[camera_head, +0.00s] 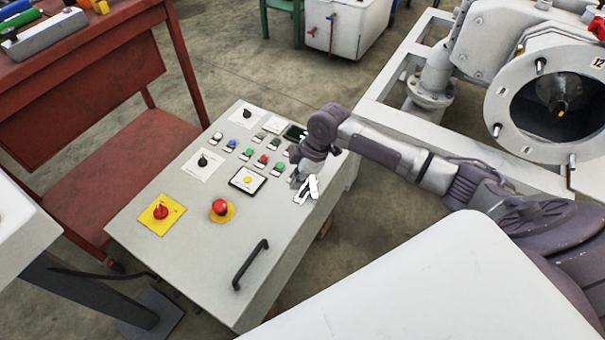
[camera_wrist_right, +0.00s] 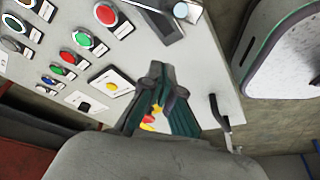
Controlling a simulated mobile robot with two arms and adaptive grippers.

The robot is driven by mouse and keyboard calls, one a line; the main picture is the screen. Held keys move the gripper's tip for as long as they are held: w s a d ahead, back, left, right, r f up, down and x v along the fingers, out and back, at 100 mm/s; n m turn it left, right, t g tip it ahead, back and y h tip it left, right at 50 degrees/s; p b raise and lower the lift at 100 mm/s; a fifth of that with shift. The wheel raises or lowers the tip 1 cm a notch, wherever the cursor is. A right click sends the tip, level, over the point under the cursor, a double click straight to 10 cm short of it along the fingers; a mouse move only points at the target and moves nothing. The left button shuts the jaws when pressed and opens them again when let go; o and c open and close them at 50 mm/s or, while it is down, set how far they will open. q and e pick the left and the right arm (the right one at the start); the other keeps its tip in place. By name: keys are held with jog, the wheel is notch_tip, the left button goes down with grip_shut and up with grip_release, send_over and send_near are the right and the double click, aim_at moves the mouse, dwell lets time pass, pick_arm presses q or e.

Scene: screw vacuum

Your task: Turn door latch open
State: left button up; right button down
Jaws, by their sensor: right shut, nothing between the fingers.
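The door latch (camera_head: 306,190) is a small pale metal handle on a plate, on the right part of the grey control panel (camera_head: 185,242). In the right wrist view the silver latch (camera_wrist_right: 166,20) shows at the top, partly cut off by the frame edge. My right gripper (camera_head: 298,178) is just above the panel beside the latch. In the right wrist view the right gripper (camera_wrist_right: 168,84) is shut and empty, with its tips below the latch. Whether the tips touch anything is unclear. My left gripper is not in view.
The panel carries several coloured buttons, a red emergency button (camera_head: 220,207), a red switch on a yellow plate (camera_head: 161,212) and a black handle (camera_head: 250,264). A red workbench (camera_head: 110,140) stands left. White vacuum machinery (camera_head: 545,90) and its frame stand right.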

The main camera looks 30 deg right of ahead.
aim_at(313, 188)
jog(key=b+x, duration=0.1)
jog(key=x, duration=0.3)
jog(key=shift+f, duration=0.15)
jog(key=shift+s+d, duration=0.25)
jog(key=shift+d, duration=0.35)
jog(key=shift+s+d, duration=0.25)
jog(key=shift+d, duration=0.35)
jog(key=shift+s+d, duration=0.25)
jog(key=shift+d, duration=0.35)
jog(key=shift+d, duration=0.15)
